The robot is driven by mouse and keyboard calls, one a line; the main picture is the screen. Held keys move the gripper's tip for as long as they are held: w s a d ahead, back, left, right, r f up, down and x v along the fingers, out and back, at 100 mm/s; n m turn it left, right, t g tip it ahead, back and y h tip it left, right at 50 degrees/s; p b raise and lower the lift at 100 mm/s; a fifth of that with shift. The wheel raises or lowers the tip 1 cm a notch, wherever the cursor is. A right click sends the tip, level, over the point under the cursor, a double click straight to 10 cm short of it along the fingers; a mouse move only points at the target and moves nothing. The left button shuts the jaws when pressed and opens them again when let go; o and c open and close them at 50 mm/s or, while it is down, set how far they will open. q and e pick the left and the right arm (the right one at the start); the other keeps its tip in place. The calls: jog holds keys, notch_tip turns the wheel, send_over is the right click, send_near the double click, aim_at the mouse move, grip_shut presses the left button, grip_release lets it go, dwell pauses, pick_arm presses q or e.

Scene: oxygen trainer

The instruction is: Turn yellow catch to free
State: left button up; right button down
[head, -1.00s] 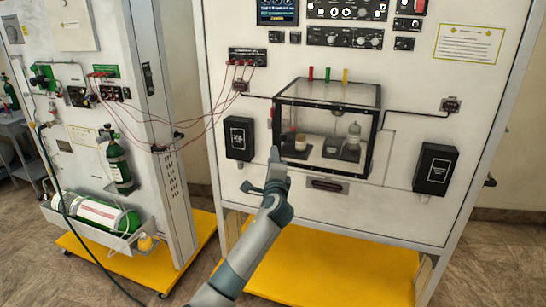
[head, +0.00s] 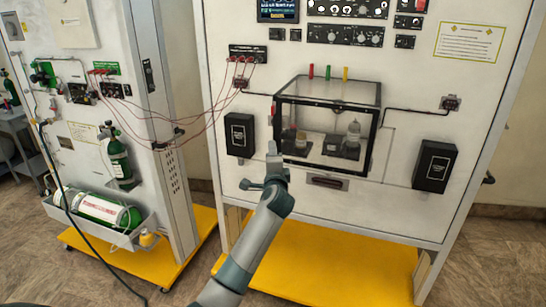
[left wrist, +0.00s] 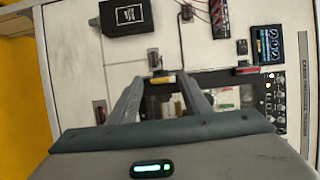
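A clear case with a black frame (head: 376,118) is mounted on the white panel. My right gripper is out of view.
Black boxes flank the case at left (head: 239,135) and right (head: 435,166). Red cables (head: 205,128) run from the panel to the left-hand trainer with green cylinders (head: 119,158). A yellow base (head: 320,265) lies below.

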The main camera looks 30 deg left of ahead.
pick_arm(q)
jog(key=shift+s+d, duration=0.1)
jog(key=shift+d, duration=0.05)
jog(key=b+v, duration=0.4)
jog(key=v, duration=1.3)
jog(key=shift+b, duration=0.3)
